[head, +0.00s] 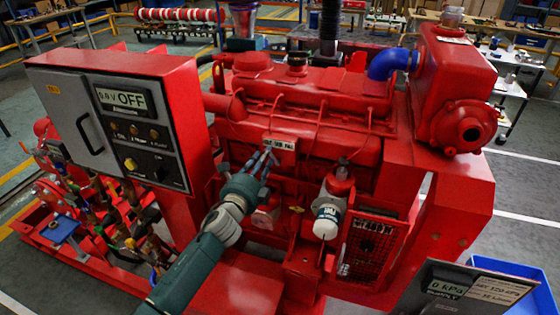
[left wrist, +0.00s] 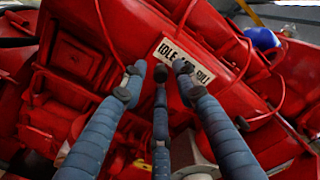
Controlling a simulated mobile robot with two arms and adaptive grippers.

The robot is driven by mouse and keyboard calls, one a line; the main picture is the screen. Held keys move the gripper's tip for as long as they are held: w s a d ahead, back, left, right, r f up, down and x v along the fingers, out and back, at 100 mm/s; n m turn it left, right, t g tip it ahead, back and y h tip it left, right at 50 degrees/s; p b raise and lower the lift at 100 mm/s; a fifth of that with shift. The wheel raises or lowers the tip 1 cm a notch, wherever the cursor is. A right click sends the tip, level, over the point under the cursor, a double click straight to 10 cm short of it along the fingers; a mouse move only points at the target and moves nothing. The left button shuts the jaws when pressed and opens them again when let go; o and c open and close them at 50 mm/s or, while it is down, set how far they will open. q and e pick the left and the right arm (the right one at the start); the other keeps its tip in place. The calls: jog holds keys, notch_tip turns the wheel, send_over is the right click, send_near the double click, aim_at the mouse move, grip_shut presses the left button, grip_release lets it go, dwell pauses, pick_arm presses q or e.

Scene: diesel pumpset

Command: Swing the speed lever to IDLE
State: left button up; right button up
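The speed plate, reading IDLE and FULL with a middle word, is a small white label (head: 279,143) on the red engine's side. In the left wrist view the plate (left wrist: 185,60) lies just beyond the fingertips, and the right finger covers part of its lower edge. I cannot make out the speed lever clearly; the fingers may hide it. My left gripper (head: 266,158) reaches up to just below the plate. Whether a fingertip touches anything is unclear. My right gripper is not in view.
A red control box (head: 182,105) with a display reading OFF stands left of my arm. A white filter (head: 327,214) hangs right of the gripper. A blue hose (head: 388,64) is at upper right. A pressure panel (head: 462,290) and blue bin (head: 540,300) are at lower right.

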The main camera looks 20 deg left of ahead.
pick_arm(q)
jog(key=shift+s+a+p, duration=0.1)
jog(key=shift+s+p, duration=0.5)
jog(key=shift+s, duration=2.35)
